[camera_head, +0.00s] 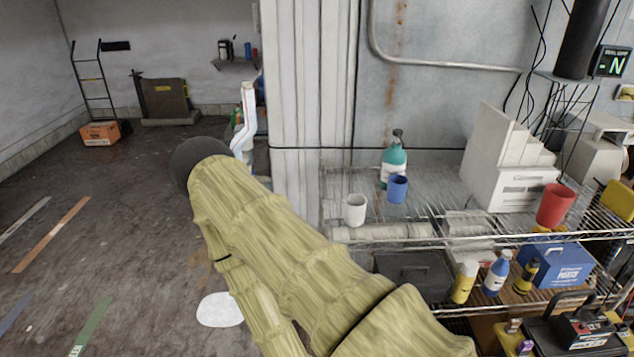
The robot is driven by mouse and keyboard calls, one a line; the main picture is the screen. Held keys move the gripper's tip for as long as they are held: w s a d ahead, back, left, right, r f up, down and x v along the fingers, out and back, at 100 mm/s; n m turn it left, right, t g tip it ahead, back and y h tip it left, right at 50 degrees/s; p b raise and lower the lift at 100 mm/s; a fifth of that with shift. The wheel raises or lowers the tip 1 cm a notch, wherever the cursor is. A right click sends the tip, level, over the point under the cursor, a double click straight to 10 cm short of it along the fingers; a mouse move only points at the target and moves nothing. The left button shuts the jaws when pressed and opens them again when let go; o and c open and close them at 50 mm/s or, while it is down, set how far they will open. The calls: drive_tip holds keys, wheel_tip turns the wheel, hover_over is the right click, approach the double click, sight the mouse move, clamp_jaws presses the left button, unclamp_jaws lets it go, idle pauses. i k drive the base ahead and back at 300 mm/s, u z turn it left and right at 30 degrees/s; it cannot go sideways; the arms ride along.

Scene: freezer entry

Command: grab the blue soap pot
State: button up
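A blue cup-like pot (397,190) stands upright on the upper wire shelf, right of the column. Just behind it is a teal bottle (394,158) with a dark pump top and a pale label. I cannot tell from this view which of the two is the soap pot. My arm, in a yellowish sleeve, reaches from the bottom right up to the left, ending in a dark round part left of the shelf. My gripper's fingers do not show.
A white cup (355,209) stands left of the blue pot and a red cup (557,204) to its right on the wire shelf (440,240). A pale stepped box (505,165) is behind. Bottles and a blue case (556,265) sit below. The floor at left is open.

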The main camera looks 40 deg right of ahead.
sight(397, 189)
drive_tip(key=u, duration=1)
drive_tip(key=k, duration=1.2)
drive_tip(key=z, duration=1.85)
drive_tip(key=i, duration=0.45)
